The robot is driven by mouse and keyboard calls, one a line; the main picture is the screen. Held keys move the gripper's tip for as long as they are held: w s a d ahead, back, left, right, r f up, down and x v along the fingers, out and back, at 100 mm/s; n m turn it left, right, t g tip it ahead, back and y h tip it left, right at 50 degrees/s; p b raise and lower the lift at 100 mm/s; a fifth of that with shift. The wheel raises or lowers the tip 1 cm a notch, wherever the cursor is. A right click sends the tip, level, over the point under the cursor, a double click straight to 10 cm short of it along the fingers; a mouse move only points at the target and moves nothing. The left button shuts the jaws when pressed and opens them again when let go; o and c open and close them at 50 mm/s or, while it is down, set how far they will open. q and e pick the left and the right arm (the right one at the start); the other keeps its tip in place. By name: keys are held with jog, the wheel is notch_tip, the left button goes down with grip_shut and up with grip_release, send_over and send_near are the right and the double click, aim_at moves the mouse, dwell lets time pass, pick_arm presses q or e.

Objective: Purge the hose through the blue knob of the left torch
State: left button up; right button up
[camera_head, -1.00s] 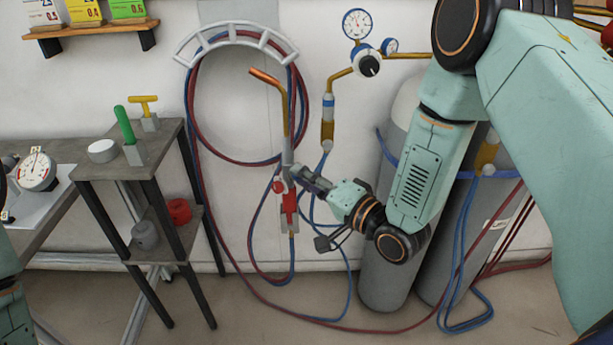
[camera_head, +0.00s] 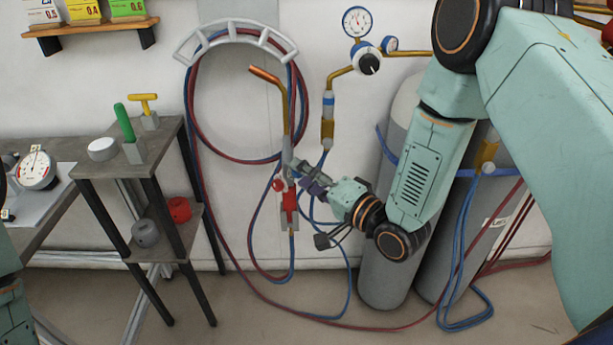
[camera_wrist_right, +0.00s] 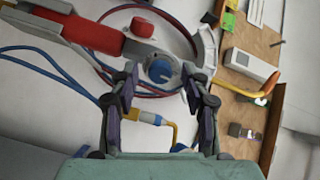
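The torch (camera_head: 289,207) hangs upright at the wall, with a red handle, a grey body and a bent copper neck. Its red knob (camera_head: 279,185) is on the left side. In the right wrist view, the torch's red handle (camera_wrist_right: 92,36) is at the upper left and the blue knob (camera_wrist_right: 160,69) is at the centre top. My right gripper (camera_head: 301,175) is at the torch's right side. In the right wrist view, its fingers (camera_wrist_right: 160,84) are apart, one on each side of the blue knob. I cannot tell whether they touch it. My left gripper is out of view.
Blue and red hoses (camera_head: 197,120) loop over a white wall rack (camera_head: 236,33). A brass regulator (camera_head: 368,64) and grey cylinders (camera_head: 385,275) stand right, behind my right arm. A dark stand (camera_head: 105,167) with a green handle (camera_head: 123,122) is left. The floor in front is open.

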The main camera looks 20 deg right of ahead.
jog(key=v, duration=1.2)
dwell(0.5)
dwell(0.5)
